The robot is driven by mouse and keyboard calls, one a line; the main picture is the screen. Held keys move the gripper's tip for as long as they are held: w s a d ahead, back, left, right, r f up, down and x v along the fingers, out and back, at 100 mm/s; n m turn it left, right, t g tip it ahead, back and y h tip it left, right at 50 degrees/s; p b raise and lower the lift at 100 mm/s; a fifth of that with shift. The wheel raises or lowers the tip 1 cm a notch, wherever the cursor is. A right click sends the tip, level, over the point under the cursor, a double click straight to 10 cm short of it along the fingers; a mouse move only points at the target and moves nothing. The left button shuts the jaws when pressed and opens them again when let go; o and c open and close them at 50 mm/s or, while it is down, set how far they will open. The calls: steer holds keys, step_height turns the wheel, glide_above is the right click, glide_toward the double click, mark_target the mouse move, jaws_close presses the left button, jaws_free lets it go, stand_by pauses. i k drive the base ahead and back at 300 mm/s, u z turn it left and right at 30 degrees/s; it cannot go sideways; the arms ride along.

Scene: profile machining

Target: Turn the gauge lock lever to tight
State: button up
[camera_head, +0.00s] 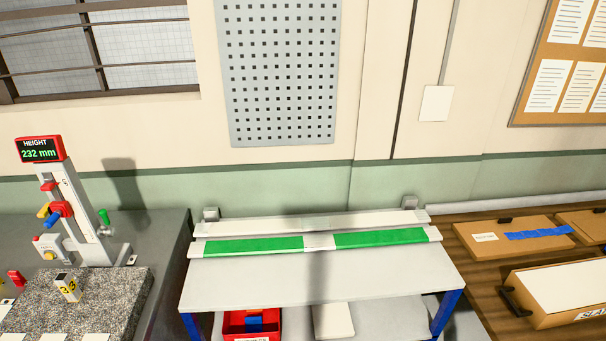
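The height gauge (78,220) stands on the dark bench at the far left, its red-framed display reading "HEIGHT 232 mm". A blue part with a red piece (62,210) sits on the column, with a yellow part (44,210) to its left and a smaller red part (48,187) above. A green knob (104,217) sticks out on the right of the column. I cannot tell which of these is the lock lever, nor read any tight mark. My gripper is not in view.
A granite block (105,300) with a small marked block (68,288) lies before the gauge. A pale table (330,287) with green-covered rails (255,245) stands in the middle, a red bin (238,325) beneath it. A wooden bench with boxes (555,290) is at right.

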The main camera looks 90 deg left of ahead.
mark_target(102, 231)
steer(key=u, duration=4)
steer(key=i, duration=0.9)
steer(key=u, duration=0.15)
